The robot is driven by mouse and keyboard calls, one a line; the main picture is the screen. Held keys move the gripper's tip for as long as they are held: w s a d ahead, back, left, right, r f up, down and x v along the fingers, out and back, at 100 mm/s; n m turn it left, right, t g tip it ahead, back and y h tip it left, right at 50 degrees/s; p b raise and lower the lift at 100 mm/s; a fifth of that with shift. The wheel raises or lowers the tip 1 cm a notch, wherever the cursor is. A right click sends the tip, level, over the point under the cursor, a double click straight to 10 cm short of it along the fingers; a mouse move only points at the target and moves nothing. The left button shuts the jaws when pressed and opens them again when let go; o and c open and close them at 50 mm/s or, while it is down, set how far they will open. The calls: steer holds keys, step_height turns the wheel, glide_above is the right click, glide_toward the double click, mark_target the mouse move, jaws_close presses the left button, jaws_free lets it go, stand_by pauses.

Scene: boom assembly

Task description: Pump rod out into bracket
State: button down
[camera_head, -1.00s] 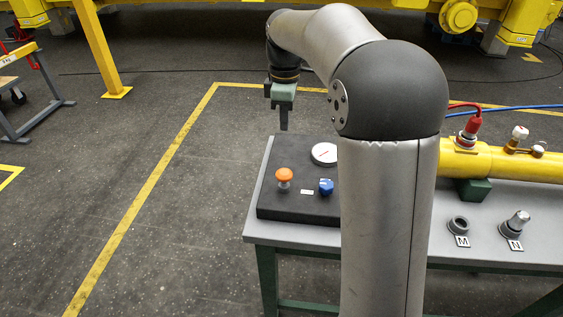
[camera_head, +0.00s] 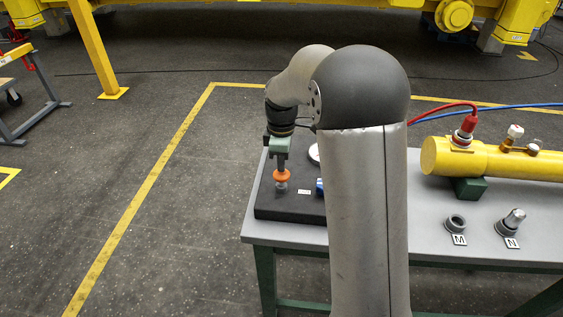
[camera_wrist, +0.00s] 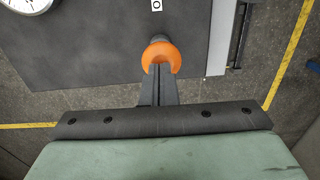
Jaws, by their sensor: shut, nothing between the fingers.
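My gripper (camera_head: 281,167) is shut and empty, pointing down at the orange mushroom knob (camera_head: 282,176) on the black control panel (camera_head: 262,208). In the wrist view the fingertips (camera_wrist: 159,70) overlap the near side of the orange knob (camera_wrist: 162,54). I cannot tell whether they press on it. A blue knob (camera_head: 320,187) and a dial gauge (camera_head: 313,155) on the panel are partly hidden behind my arm. The yellow cylinder (camera_head: 490,160) lies on a green support at the right; its left end face shows. No rod or bracket can be made out.
The grey table (camera_head: 440,260) also holds a dark ring (camera_head: 455,223) by label M and a grey pin piece (camera_head: 511,221) by label N. Red (camera_head: 440,106) and blue hoses run behind the cylinder. The floor left of the table is clear.

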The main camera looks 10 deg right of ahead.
steer(key=shift+f, duration=0.3)
steer(key=shift+s+f+b, duration=0.1)
steer(key=shift+f+b, duration=0.7)
steer(key=shift+f, duration=0.6)
step_height(320, 180, up, 14)
steer(key=p, duration=0.2)
steer(key=shift+w+r, duration=0.2)
steer(key=shift+w, duration=0.05)
steer(key=shift+r, duration=0.1)
